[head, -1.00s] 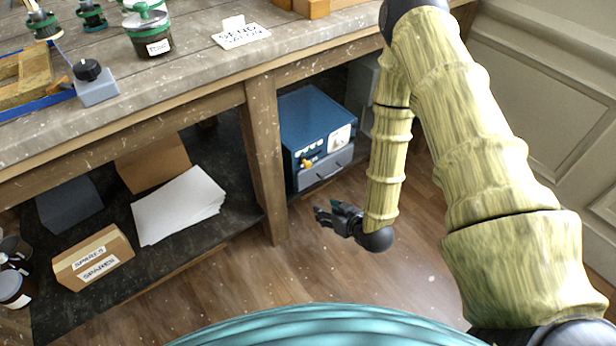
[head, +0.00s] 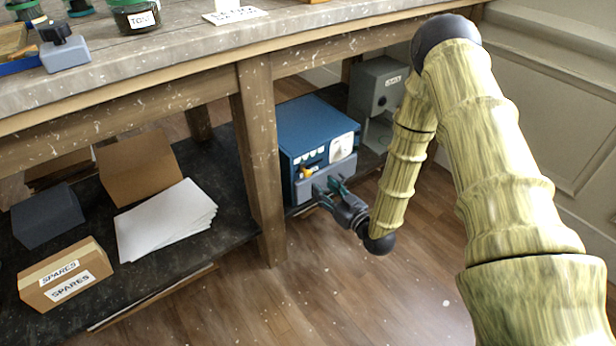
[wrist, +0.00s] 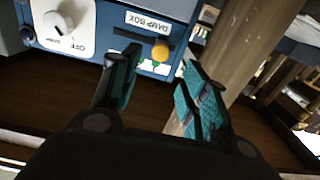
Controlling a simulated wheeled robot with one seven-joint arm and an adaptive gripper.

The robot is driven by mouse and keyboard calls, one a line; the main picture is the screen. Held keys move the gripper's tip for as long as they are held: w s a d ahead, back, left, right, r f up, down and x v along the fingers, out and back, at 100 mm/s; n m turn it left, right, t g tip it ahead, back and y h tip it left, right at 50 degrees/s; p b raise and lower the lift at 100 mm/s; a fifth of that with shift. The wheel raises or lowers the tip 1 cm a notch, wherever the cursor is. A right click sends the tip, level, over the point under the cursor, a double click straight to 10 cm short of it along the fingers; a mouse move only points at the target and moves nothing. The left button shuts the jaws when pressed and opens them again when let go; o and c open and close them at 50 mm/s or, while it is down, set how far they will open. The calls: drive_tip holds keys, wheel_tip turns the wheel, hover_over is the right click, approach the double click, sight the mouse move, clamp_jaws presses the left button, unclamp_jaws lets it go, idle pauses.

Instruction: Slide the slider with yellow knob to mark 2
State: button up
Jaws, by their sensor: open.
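The yellow knob (head: 306,172) of the slider sits low on the front of the blue box (head: 313,118), near its left edge. In the wrist view the yellow knob (wrist: 160,51) shows on a dark slot, close to the box's post-side edge. A pale marked strip (wrist: 155,68) runs beside the slot; its numbers are not readable. My gripper (head: 330,187) is open and empty in front of the box. In the wrist view the knob lies just beyond and between the two fingertips of my gripper (wrist: 161,72), with no visible contact.
A white dial plate (wrist: 67,22) marked OFF and a DAMP BOX label (wrist: 148,21) are on the same face. A wooden table post (head: 259,165) stands close left of the box. A grey box (head: 378,90) is to its right. The floor in front is open.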

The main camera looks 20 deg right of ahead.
sight(309, 175)
drive_tip(key=b+x, duration=0.2)
drive_tip(key=x, duration=0.7)
drive_tip(key=shift+f, duration=0.1)
clamp_jaws()
